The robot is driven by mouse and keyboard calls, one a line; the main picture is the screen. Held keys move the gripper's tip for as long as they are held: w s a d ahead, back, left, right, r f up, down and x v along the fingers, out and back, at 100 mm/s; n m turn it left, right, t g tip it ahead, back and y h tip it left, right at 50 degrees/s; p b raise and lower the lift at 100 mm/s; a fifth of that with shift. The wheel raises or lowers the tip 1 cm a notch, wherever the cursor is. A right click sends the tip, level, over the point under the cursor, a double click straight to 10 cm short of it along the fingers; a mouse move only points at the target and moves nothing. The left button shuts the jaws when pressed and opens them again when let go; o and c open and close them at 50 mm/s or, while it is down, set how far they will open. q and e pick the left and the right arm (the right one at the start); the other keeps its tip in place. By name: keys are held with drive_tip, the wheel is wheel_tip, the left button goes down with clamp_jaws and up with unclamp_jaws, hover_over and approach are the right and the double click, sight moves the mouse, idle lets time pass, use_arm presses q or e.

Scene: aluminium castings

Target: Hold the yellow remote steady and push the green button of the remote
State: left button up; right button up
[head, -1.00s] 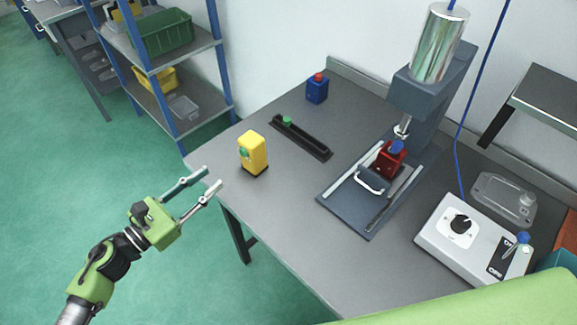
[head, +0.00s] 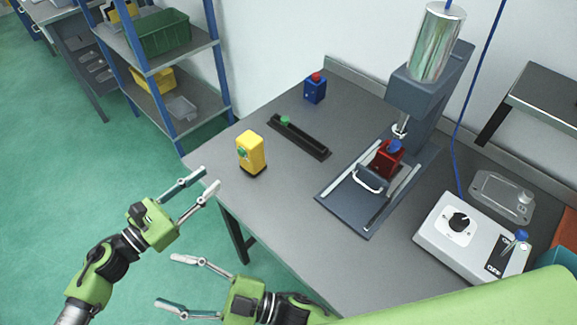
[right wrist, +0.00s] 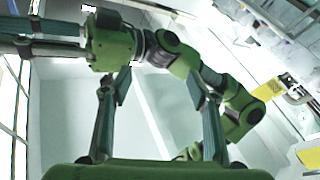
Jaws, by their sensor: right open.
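The yellow remote (head: 253,147) stands upright near the left edge of the grey table, on a dark base. Its green button (head: 242,153) is on the face toward the lower left. My left gripper (head: 210,177) is open and empty, short of the table's left edge, its fingertips to the lower left of the remote and apart from it. My right gripper (head: 165,280) is open and empty below the left one, its fingers pointing left. In the right wrist view, the open right fingers (right wrist: 160,82) frame the green left arm beyond them. The remote cannot be made out there.
On the table (head: 290,240) a black rail with a green knob (head: 300,137), a blue box with a red button (head: 315,88), a press holding a red block (head: 388,160) and a grey control box (head: 472,240) stand behind and right. Shelves (head: 180,120) stand at the left.

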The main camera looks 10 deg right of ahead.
sight(252, 155)
drive_tip(key=s+d+r+n+g+y, duration=0.2)
drive_tip(key=s+r+n+g+y, duration=0.1)
drive_tip(key=s+r+n+g, duration=0.75)
drive_tip(key=s+d+f+n+g+h, duration=0.3)
drive_tip(key=s+d+n+g+h, duration=0.4)
drive_tip(key=n+g, duration=0.5)
drive_tip(key=w+d+r+m+t+y, duration=0.1)
drive_tip(key=w+d+r+m+t, duration=0.15)
drive_tip(key=w+m+t, duration=0.6)
drive_tip(key=w+d+r+m+t+y, duration=0.15)
drive_tip(key=w+r+m+t, duration=0.35)
drive_tip(key=w+t, duration=0.55)
drive_tip(key=w+d+r+m+t+y, duration=0.2)
drive_tip(key=w+r+m+t, duration=0.1)
drive_tip(key=w+m+t, duration=0.65)
drive_tip(key=w+d+f+m+h, duration=0.3)
drive_tip(key=w+d+h, duration=0.1)
drive_tip(key=w, duration=0.2)
drive_tip(key=w+d+f+m+h, duration=0.3)
drive_tip(key=w+d+m+h, duration=0.1)
drive_tip(key=w+h, duration=0.1)
wheel_tip(252, 155, down, 7)
drive_tip(key=d+m+g+h, duration=0.3)
drive_tip(key=x, duration=1.3)
drive_tip(key=shift+s+a+f, duration=0.2)
drive_tip(key=shift+s+a, duration=0.15)
drive_tip(key=shift+a, duration=0.05)
